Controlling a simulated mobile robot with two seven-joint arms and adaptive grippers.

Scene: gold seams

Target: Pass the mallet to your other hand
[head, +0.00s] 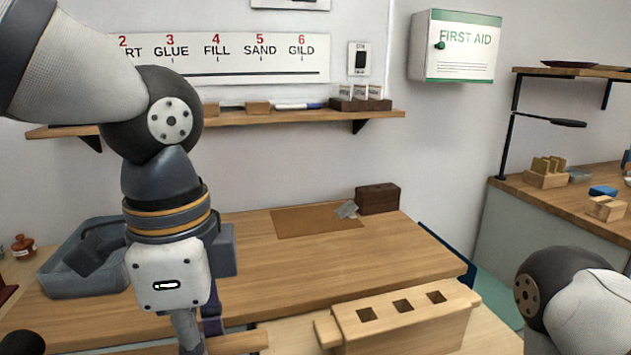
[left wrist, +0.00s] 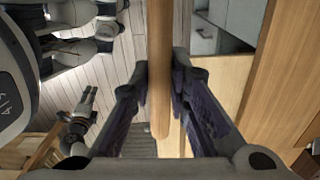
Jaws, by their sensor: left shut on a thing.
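My left gripper (head: 203,338) points down at the front edge of the bench in the head view. In the left wrist view its two fingers (left wrist: 160,85) are shut on the wooden handle of the mallet (left wrist: 160,48). A short piece of the mallet (head: 238,342) shows beside the fingers at the bottom of the head view. The mallet's head cannot be made out. My right arm (head: 570,300) is at the lower right of the head view, its gripper out of that frame. What looks like my right gripper (left wrist: 88,97) shows small in the left wrist view, apart from the mallet.
The wooden bench (head: 300,260) has a clear middle. A grey bin (head: 75,285) stands at its left, and a wooden block with square holes (head: 405,318) at its front right. A dark box (head: 377,198) and brown mat (head: 315,219) lie at the back. A shelf (head: 290,117) hangs above.

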